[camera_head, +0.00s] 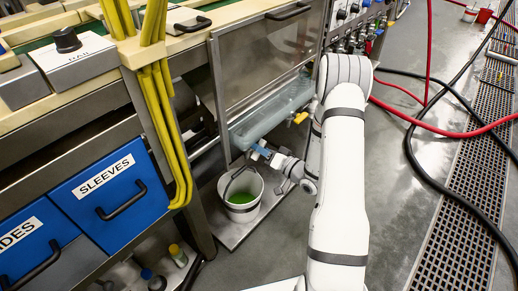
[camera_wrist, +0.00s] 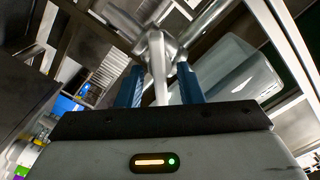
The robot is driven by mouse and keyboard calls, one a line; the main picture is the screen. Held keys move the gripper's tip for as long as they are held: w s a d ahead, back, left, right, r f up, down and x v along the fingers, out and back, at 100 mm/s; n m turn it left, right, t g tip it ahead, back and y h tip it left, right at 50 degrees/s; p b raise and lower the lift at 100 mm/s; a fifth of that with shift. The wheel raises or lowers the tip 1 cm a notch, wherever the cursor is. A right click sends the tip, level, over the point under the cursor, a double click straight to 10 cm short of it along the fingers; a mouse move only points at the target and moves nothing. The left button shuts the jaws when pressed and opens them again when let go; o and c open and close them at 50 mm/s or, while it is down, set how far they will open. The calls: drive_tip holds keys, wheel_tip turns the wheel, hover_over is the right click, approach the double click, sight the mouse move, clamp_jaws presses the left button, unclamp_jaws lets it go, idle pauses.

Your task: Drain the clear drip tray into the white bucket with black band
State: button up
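The clear drip tray (camera_head: 272,112) is a long translucent trough under the machine in the head view; part of it also shows at the right in the wrist view (camera_wrist: 240,68). The white bucket with black band (camera_head: 243,213) stands upright below the tray's near end, with green contents inside and a dark handle. My gripper (camera_head: 259,152) is just above the bucket's rim level, near the tray's near end. In the wrist view its blue fingers (camera_wrist: 159,80) are apart, on either side of a pale lever (camera_wrist: 157,62) below a metal pipe. Gaps show beside the lever; firm contact is not visible.
A yellow handle (camera_head: 300,118) sits beside the tray. Yellow cables (camera_head: 166,125) run down the machine's post at the left. Blue drawers (camera_head: 112,188) are left of the bucket. Red and black hoses (camera_head: 412,140) lie on the floor at the right, near a drain grate (camera_head: 465,200).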

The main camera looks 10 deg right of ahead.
drive_tip(key=p+v, duration=0.1)
drive_tip(key=v, duration=0.6)
